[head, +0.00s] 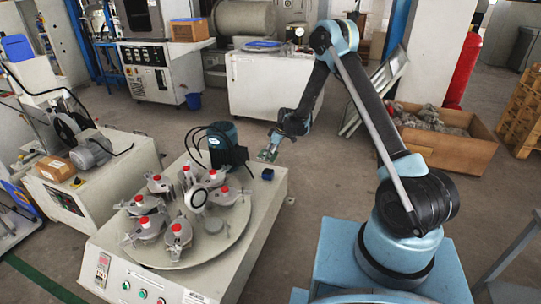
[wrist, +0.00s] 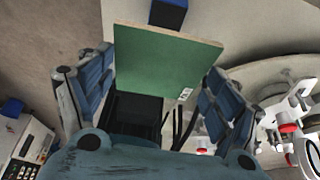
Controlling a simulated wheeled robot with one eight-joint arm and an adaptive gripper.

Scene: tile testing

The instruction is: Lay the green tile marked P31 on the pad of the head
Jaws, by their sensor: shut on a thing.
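The green tile (wrist: 160,58) is between the two blue-padded fingers of my gripper (wrist: 155,88). A small white label (wrist: 185,94) is near its lower right edge, too small to read. In the head view my gripper (head: 275,140) holds the tile (head: 267,155) above the back right part of the testing machine (head: 262,205). The machine has a round table (head: 190,255) with several red-capped heads (head: 177,236) around it. I cannot tell which pad is the one for the tile.
A small dark blue block (head: 267,174) stands on the machine's right side, and also shows beyond the tile in the wrist view (wrist: 168,13). A blue motor (head: 228,148) stands at the machine's back. A wooden crate (head: 450,150) is on the floor at right.

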